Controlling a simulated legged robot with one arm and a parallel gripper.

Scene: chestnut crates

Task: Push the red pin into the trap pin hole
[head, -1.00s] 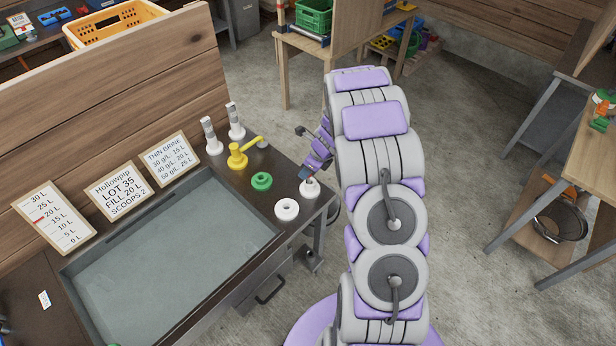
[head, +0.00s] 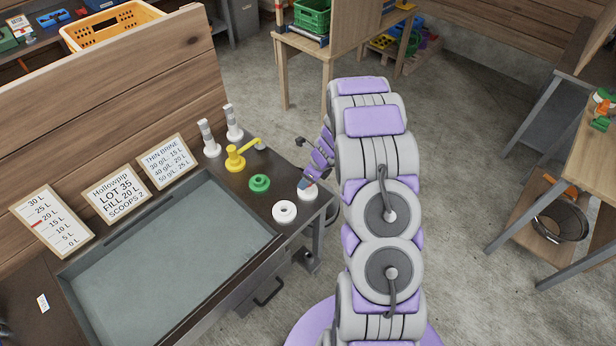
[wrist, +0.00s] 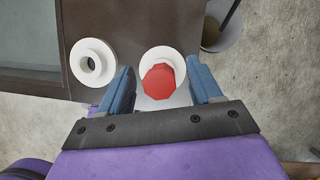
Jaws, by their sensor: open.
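The red pin (wrist: 158,81) shows in the wrist view as a faceted red head between my gripper's two blue fingers. It overlaps a white round fitting (wrist: 162,54) at the counter's corner; how deep it sits there I cannot tell. My gripper (wrist: 159,88) is open, with a finger on either side of the pin and gaps visible. In the head view my gripper (head: 307,183) is low over that same white fitting (head: 307,193), and mostly hides the pin. The trap pin hole is not labelled; the pin's head hides the middle of the fitting.
A second white ring (head: 285,211) with an open dark hole lies beside it, also in the wrist view (wrist: 93,62). A green ring (head: 260,183), a yellow valve (head: 235,158) and two white posts (head: 208,138) stand farther back. The sunken basin (head: 170,260) is left.

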